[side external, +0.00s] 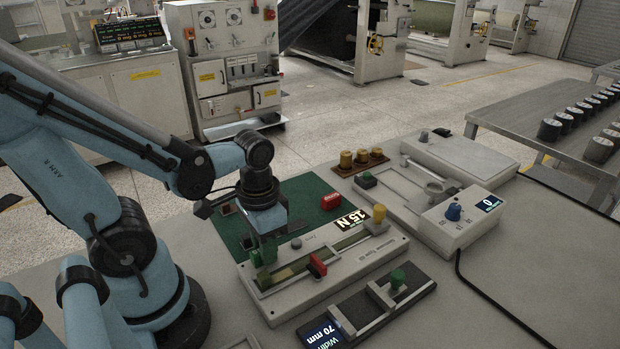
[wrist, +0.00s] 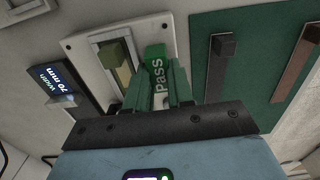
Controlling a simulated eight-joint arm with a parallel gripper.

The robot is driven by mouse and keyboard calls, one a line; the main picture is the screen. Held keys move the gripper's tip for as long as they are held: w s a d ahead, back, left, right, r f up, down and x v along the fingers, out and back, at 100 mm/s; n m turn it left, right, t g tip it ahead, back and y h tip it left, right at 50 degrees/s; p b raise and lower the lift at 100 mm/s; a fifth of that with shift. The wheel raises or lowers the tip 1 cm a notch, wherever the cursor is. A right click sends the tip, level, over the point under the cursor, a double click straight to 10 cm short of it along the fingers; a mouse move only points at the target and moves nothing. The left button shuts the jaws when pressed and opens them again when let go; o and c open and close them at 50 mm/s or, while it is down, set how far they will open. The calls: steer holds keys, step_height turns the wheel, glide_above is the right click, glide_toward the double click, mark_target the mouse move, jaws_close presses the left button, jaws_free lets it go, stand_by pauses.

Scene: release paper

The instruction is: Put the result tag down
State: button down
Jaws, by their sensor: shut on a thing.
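The result tag is a green block marked PASS (wrist: 157,80), seen between my fingers in the wrist view. My gripper (wrist: 158,92) is shut on it, with one dark green finger on each side. In the side view my gripper (side external: 264,254) points down over the left end of the pale tester (side external: 375,258), near the edge of the green mat (side external: 291,194). The tag is hard to separate from the fingers there. I cannot tell whether its lower end touches anything. A red block with pale lettering (side external: 331,201) lies on the mat.
The tester has a 15 N display (side external: 352,220), a red slider (side external: 317,265) and a yellow knob (side external: 379,213). A dark gauge with a 70 mm display (side external: 325,334) lies in front. A balance-like device (side external: 454,217) stands to the right. The mat's middle is mostly clear.

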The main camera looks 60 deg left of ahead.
steer(key=shift+f, duration=0.2)
steer(key=c, duration=1)
jaws_free()
steer(key=shift+r, duration=0.1)
steer(key=shift+r, duration=5.95)
steer(key=w+t, duration=0.2)
steer(key=w, duration=0.1)
steer(key=w+f+t, duration=0.1)
steer(key=w+t, duration=0.1)
steer(key=w, duration=0.1)
steer(key=w+d+t, duration=0.1)
steer(key=w+t, duration=0.1)
steer(key=t, duration=0.1)
steer(key=shift+w+d+f, duration=0.1)
steer(key=shift+w+f, duration=0.3)
